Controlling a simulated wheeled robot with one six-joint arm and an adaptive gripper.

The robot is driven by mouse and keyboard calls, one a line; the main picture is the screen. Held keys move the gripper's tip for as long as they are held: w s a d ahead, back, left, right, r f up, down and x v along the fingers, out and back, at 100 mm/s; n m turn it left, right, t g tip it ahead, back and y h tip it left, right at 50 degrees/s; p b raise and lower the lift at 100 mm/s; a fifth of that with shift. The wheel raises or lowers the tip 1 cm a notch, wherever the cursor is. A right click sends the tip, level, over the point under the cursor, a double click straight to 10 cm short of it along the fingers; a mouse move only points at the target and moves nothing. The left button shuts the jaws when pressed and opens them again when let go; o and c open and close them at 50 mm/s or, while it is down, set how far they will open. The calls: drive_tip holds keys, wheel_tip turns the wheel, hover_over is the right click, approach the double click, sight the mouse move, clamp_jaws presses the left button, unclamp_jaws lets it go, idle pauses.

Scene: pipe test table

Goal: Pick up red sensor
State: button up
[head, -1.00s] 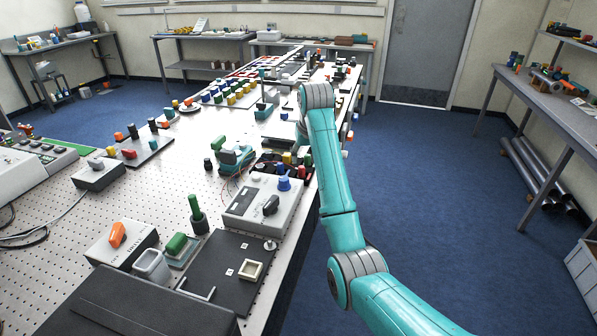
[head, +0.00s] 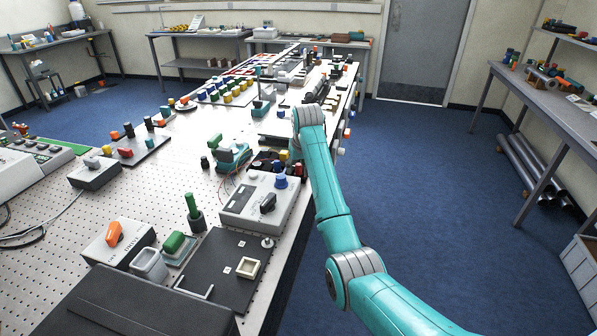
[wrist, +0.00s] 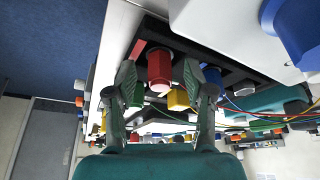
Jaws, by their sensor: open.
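The red sensor (wrist: 159,67) is a small red cylinder standing in a black holder (wrist: 225,72) in the wrist view. My gripper (wrist: 160,76) is open, with one finger on each side of the red sensor. I cannot tell whether either finger touches it. A yellow piece (wrist: 179,99) and a green piece (wrist: 137,94) sit close to the fingers. In the head view my arm reaches down over the table's right edge, and the gripper is largely hidden behind it.
A grey box with a blue knob (head: 281,181) and a black knob (head: 267,203) stands just in front. A teal device with thin wires (head: 232,153) is to the left. The blue knob is large at the wrist view's upper right (wrist: 297,28). Open floor lies right of the table.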

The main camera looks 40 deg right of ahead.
sight(299, 165)
clamp_jaws()
drive_tip(key=shift+r, duration=0.1)
wheel_tip(299, 165, up, 10)
drive_tip(key=shift+f, duration=0.1)
idle(0.4)
drive_tip(key=c, duration=0.9)
unclamp_jaws()
clamp_jaws()
drive_tip(key=shift+s, duration=0.1)
